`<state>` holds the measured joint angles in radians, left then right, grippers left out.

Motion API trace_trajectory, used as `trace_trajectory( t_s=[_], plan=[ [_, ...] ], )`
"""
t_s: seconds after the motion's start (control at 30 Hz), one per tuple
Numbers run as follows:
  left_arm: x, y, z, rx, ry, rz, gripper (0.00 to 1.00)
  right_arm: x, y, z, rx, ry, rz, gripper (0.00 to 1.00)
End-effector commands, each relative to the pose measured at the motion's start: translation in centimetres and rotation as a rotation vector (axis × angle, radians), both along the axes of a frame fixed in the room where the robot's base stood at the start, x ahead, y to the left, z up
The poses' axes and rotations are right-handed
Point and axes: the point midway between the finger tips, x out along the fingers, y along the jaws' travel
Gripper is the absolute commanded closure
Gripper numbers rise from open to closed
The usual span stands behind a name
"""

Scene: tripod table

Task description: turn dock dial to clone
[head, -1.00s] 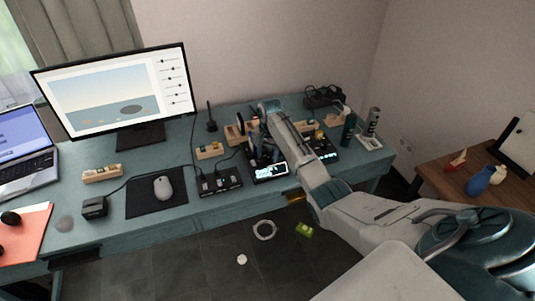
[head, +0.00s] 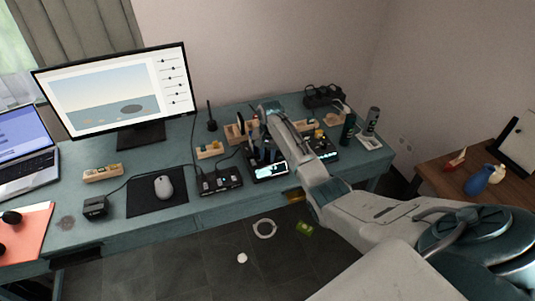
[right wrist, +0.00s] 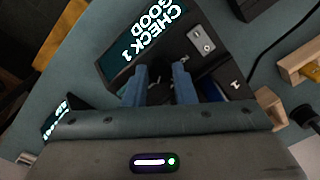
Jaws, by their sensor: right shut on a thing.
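The dock (head: 284,174) is a dark box with a lit screen on the teal desk, right of the middle in the head view. In the right wrist view its screen (right wrist: 140,35) reads "CHECK 1 GOOD", beside a grey switch plate (right wrist: 202,40). My right gripper (head: 262,154) reaches down over the dock. In the right wrist view its two blue fingers (right wrist: 161,82) are shut on a small dark part of the dock, apparently the dial. The fingers mostly hide the dial, so its setting cannot be read. My left gripper is not in view.
A second dark device (head: 327,155) with a lit screen stands right of the dock. A black switch box (head: 220,182) is left of it. A mouse (head: 163,186) lies on a black mat.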

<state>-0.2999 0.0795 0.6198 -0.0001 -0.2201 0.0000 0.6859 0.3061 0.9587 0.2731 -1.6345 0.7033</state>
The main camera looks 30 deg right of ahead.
Motion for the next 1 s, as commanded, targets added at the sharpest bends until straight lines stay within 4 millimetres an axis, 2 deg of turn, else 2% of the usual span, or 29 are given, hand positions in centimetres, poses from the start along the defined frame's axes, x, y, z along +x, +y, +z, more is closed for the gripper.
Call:
trace_trajectory(
  t_s=[0.5,1.0],
  plan=[
    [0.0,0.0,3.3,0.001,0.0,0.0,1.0,0.1,0.0,0.4,0.001,0.0,0.428,0.99],
    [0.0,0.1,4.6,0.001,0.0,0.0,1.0,0.2,-0.1,0.2,-0.001,-0.003,0.829,0.99]
  ],
)
